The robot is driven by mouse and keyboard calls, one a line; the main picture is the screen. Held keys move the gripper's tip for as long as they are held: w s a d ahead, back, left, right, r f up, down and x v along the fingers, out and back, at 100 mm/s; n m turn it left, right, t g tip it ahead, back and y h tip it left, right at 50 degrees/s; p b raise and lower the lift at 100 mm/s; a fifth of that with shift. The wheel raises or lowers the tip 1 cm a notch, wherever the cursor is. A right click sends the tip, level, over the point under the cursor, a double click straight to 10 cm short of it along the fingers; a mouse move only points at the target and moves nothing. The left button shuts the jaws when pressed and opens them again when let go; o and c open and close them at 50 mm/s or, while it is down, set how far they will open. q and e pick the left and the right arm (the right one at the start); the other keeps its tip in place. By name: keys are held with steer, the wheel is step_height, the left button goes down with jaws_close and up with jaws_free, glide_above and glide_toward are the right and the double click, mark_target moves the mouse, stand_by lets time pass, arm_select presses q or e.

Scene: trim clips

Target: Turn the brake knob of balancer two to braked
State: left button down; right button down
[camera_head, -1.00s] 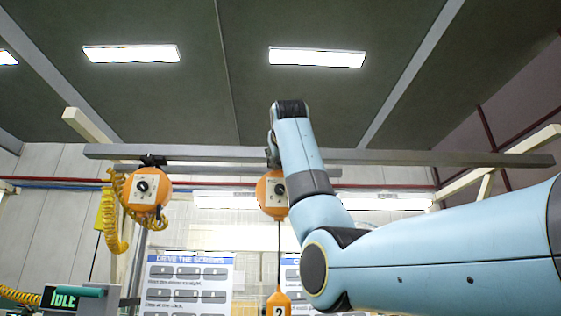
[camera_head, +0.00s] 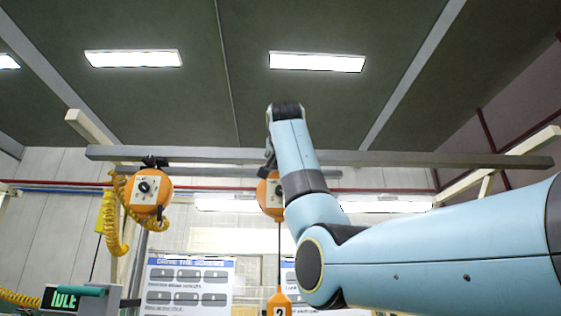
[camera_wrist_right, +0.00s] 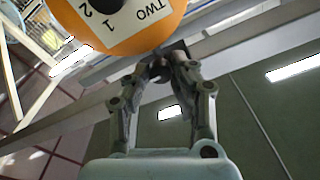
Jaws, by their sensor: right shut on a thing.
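Balancer two is an orange round housing (camera_head: 268,196) hanging from the overhead rail, partly hidden behind my right arm. In the right wrist view its orange face (camera_wrist_right: 152,32) fills the top, with a white plate reading TWO, 1 and 2 and a black dial (camera_wrist_right: 88,3) cut off by the edge. My right gripper (camera_wrist_right: 163,70) is shut on a small dark knob-like part (camera_wrist_right: 160,68) at the housing's rim. I cannot tell from the frames how that part is turned. In the head view the right gripper (camera_head: 271,160) is mostly hidden by its own wrist. My left gripper is not in view.
Another orange balancer (camera_head: 148,190) with a yellow coiled hose (camera_head: 111,222) hangs to the left. A grey rail (camera_head: 220,154) runs above both. A cable drops from balancer two to an orange tag (camera_head: 279,302) marked 2. Instruction boards (camera_head: 188,285) stand behind.

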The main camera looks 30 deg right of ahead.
steer(key=shift+f, duration=0.1)
stand_by(0.3)
steer(key=c, duration=1.1)
jaws_free()
steer(key=shift+m, duration=0.3)
steer(key=v, duration=1.2)
steer(key=shift+w, duration=0.1)
